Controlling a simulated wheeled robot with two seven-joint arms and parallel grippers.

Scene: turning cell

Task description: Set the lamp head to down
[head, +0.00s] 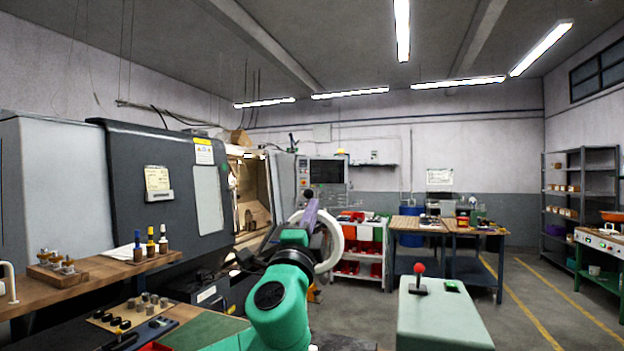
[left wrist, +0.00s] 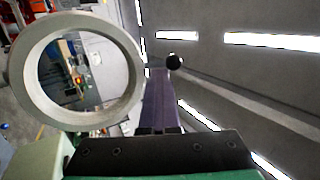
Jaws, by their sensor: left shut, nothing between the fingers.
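The lamp head appears as a pale ring (head: 338,241), standing upright with its open face toward me, just right of my left gripper in the head view. It fills the left of the left wrist view (left wrist: 20,75). A black ball knob (head: 308,194) shows by the fingertips, and also in the left wrist view (left wrist: 174,62); what it is fixed to is hidden. My left gripper (head: 312,205) has its purple fingers shut and empty, pointing up beside the ring; they also show in the left wrist view (left wrist: 158,75). Contact cannot be told. My right gripper is out of view.
A wooden bench (head: 100,277) with small tools is at the left, before a large lathe (head: 120,240). A pale green pedestal (head: 440,315) with a red-knobbed lever stands at right. A red-binned cart (head: 372,232) and workbenches are behind. Open floor lies at the far right.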

